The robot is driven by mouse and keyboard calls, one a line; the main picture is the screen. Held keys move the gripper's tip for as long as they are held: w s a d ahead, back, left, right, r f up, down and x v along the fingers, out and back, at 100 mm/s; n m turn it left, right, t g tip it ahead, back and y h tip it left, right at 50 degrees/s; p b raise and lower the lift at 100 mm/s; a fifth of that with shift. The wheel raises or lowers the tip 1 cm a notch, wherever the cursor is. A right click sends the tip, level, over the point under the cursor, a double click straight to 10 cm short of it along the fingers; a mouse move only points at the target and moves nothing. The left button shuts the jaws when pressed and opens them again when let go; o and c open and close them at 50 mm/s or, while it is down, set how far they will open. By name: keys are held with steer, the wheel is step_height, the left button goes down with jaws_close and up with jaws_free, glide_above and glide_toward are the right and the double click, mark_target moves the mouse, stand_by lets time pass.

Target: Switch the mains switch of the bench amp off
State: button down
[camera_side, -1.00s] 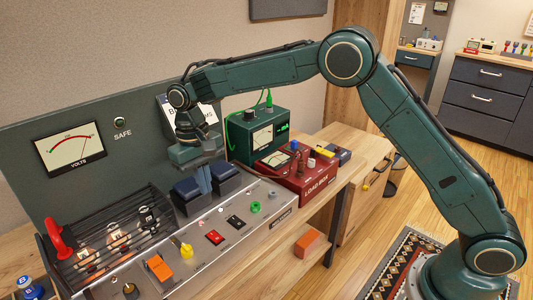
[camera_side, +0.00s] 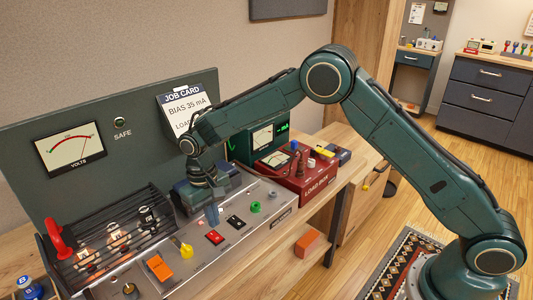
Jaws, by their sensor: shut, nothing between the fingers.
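I cannot read which one is marked as mains. My gripper (camera_side: 212,214) is shut and empty. I cannot tell whether the tips touch the panel.
Glowing-type tubes behind a wire cage (camera_side: 115,234) and a red lever (camera_side: 57,237) stand at the left. Behind is an upright panel with a volts meter (camera_side: 70,147) and a job card (camera_side: 185,108). A red load box (camera_side: 298,180) and a green meter box sit at the right.

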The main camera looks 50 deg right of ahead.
mark_target(215, 235)
steer(key=shift+s+f, duration=0.15)
steer(key=shift+f, duration=0.85)
steer(key=shift+s+f, duration=0.1)
steer(key=shift+f, duration=0.85)
steer(key=shift+s+f, duration=0.25)
steer(key=shift+f, duration=0.2)
steer(key=shift+w, duration=0.15)
steer(key=shift+w+r, duration=0.1)
steer(key=shift+w, duration=0.6)
steer(key=shift+d, duration=0.1)
